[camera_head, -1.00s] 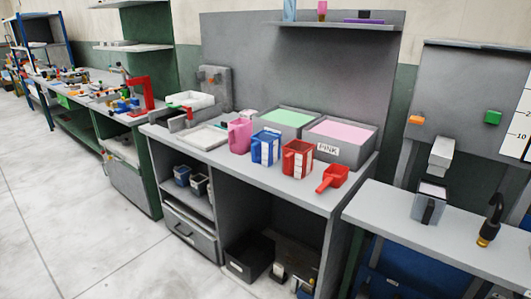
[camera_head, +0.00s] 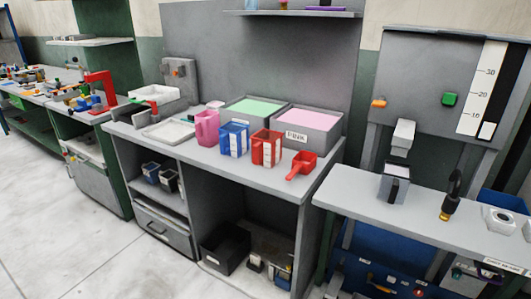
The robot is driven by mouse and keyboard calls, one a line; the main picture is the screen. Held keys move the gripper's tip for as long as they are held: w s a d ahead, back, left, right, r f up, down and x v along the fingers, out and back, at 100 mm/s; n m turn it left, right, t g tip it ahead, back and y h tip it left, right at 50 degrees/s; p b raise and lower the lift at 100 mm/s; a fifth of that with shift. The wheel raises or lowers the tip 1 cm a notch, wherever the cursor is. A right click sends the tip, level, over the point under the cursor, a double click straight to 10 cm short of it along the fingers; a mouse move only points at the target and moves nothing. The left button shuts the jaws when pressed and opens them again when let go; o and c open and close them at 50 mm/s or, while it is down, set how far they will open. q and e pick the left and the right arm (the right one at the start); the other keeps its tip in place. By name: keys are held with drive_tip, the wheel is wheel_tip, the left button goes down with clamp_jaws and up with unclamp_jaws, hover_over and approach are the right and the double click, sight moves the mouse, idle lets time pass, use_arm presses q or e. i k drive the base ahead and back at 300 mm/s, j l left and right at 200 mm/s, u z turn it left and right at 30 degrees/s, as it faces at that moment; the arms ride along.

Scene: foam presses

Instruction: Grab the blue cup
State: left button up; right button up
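The blue cup (camera_head: 233,140) stands upright on the grey workbench (camera_head: 215,167), with a white label on its front. A pink cup (camera_head: 206,129) stands to its left and a red cup (camera_head: 265,148) to its right, with a gap on each side. Neither of my grippers is in view.
A red scoop (camera_head: 301,166) lies right of the red cup. Bins of green material (camera_head: 238,119) and pink material (camera_head: 323,146) stand behind the cups. A lower table (camera_head: 435,216) stands at the right. The floor (camera_head: 60,225) in front is clear.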

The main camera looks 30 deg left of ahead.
sight(234, 140)
drive_tip(key=u, duration=0.75)
drive_tip(key=i+j, duration=0.05)
drive_tip(key=i, duration=0.05)
